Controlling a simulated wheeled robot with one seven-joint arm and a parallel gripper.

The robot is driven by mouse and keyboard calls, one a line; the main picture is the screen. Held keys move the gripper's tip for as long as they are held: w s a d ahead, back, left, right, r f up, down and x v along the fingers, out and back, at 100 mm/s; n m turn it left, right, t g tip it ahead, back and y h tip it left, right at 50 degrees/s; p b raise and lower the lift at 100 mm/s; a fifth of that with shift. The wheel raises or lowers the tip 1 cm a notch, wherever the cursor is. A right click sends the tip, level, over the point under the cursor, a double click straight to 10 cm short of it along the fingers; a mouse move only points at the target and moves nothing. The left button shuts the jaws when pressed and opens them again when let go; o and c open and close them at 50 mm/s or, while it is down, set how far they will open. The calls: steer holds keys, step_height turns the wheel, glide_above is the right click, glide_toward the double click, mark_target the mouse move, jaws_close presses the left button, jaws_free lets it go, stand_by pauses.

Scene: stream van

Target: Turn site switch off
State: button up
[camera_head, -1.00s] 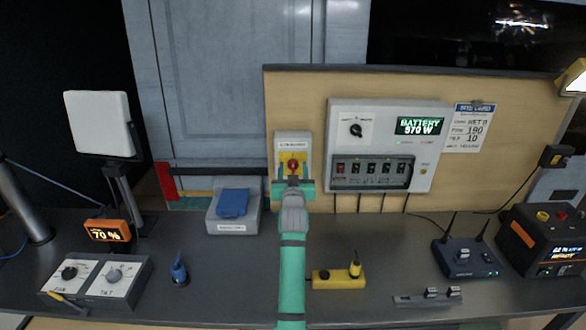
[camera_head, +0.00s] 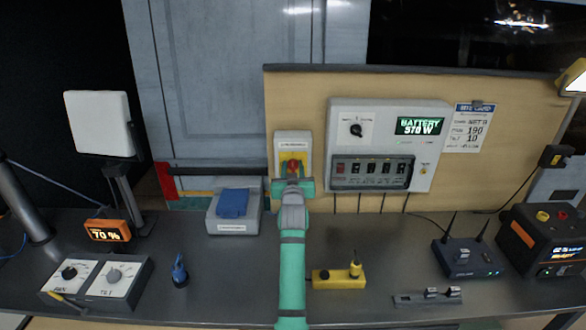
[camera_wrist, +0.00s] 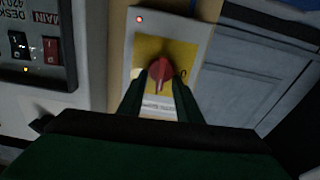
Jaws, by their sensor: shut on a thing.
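The site switch is a red rotary knob (camera_wrist: 160,72) on a yellow plate in a pale box (camera_head: 293,142) on the wooden panel. In the wrist view the knob's pointer runs toward the bottom of the picture, and a "0" mark shows on the plate to its right. A small red light is lit at the box's corner. My gripper (camera_wrist: 158,100) is at the knob, its two dark green fingers on either side of the knob's lower part and shut on it. In the head view my gripper (camera_head: 293,182) covers the lower part of the box.
A breaker panel (camera_head: 430,115) with a lit "BATTERY 570 W" display stands just right of the switch. On the desk below are a grey box with a blue pad (camera_head: 232,204), a yellow power strip (camera_head: 338,279), and a blue radio unit (camera_head: 468,258).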

steer(key=n, duration=0.5)
steer(key=shift+a+f+n, duration=0.1)
steer(key=shift+a+n, duration=0.2)
steer(key=n, duration=0.3)
steer(key=shift+a+f+n, duration=0.1)
steer(key=shift+n, duration=0.2)
steer(key=n, duration=0.3)
steer(key=shift+a+f+n, duration=0.15)
steer(key=shift+f+n, duration=0.05)
steer(key=shift+n, duration=0.1)
steer(key=shift+a+f+n, duration=0.1)
steer(key=shift+f+n, duration=0.05)
steer(key=shift+n, duration=1)
steer(key=shift+f+n, duration=0.1)
steer(key=shift+n, duration=1.05)
steer(key=o, duration=1)
steer(key=shift+o, duration=0.2)
